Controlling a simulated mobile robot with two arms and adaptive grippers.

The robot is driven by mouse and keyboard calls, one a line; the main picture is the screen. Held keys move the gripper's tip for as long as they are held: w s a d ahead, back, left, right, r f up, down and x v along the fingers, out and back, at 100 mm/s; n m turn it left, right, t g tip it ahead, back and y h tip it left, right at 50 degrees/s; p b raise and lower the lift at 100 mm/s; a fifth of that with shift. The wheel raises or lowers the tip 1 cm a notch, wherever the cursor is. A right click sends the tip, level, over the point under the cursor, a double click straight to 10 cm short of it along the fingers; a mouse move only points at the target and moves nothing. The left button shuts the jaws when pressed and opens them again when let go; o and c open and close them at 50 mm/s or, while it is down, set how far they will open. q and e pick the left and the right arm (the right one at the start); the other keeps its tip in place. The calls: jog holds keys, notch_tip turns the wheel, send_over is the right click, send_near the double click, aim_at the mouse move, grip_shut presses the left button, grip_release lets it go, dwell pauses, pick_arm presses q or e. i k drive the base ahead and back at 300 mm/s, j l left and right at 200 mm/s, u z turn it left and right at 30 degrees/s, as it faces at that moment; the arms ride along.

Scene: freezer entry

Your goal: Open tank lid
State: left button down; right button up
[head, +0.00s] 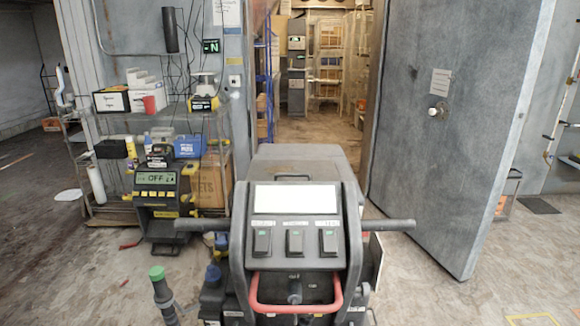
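A grey floor-cleaning machine (295,222) stands in front of me in the head view, with its control panel facing me. Its grey top (305,158) appears to be the tank lid and looks closed and flat. A small dark recess or handle (292,177) sits at the near edge of this top. The panel has a blank white label, three dark switches (296,241) and a red loop handle (295,307) below. Dark handlebars stick out on both sides. Neither of my grippers is in view.
A grey hose end with a green cap (157,272) stands at the machine's lower left. A cluttered shelf (103,112) and a yellow-black charger (158,192) are at the left. A large grey door (440,130) stands open at the right. Floor is clear at the front right.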

aim_at(259, 169)
jog(key=i+l+u, duration=0.15)
jog(key=l, duration=0.15)
jog(key=i+l+u, duration=0.2)
jog(key=l, duration=0.15)
jog(key=i+l+u, duration=0.15)
jog(key=l, duration=0.2)
jog(key=l+u, duration=0.2)
jog(key=l, duration=0.15)
jog(key=i, duration=0.05)
